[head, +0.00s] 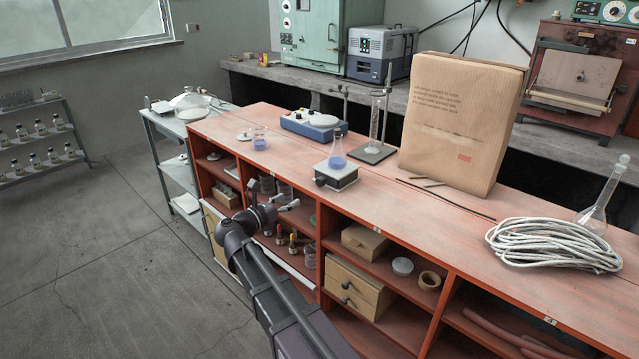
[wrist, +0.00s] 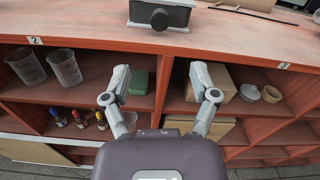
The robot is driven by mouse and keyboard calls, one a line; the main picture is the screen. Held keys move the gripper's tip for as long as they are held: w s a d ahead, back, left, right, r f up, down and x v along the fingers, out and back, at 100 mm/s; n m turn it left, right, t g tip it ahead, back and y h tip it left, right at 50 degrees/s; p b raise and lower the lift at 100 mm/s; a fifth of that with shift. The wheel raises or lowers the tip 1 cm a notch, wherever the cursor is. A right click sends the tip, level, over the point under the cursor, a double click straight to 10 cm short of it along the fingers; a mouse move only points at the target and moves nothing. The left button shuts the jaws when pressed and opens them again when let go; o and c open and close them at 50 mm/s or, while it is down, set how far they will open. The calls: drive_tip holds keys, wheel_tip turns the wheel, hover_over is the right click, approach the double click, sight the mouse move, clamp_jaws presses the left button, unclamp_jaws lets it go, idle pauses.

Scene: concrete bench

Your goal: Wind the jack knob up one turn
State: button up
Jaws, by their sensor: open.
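The jack (head: 335,179) is a small grey box-shaped stand on the red bench top, near its front edge. Its dark round knob (head: 320,181) faces the front of the bench. A conical flask with blue liquid (head: 337,160) stands on the jack. In the wrist view the jack (wrist: 180,15) is at the top, with the knob (wrist: 159,19) facing me and the flask out of frame. My gripper (wrist: 160,70) is open and empty, fingers spread, short of the knob. In the head view my gripper (head: 274,198) is in front of the bench, left of the jack.
A beaker of blue liquid (head: 260,141) and a blue-and-white device (head: 311,124) stand left of the jack. A stand with a cylinder (head: 376,150), a large carton (head: 460,120) and coiled rope (head: 550,245) are to the right. Shelves below hold beakers (wrist: 65,68) and small bottles.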

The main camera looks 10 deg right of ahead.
sight(318, 183)
drive_tip(key=x, duration=1.3)
drive_tip(key=shift+w+d, duration=0.1)
drive_tip(key=shift+d, duration=0.05)
clamp_jaws()
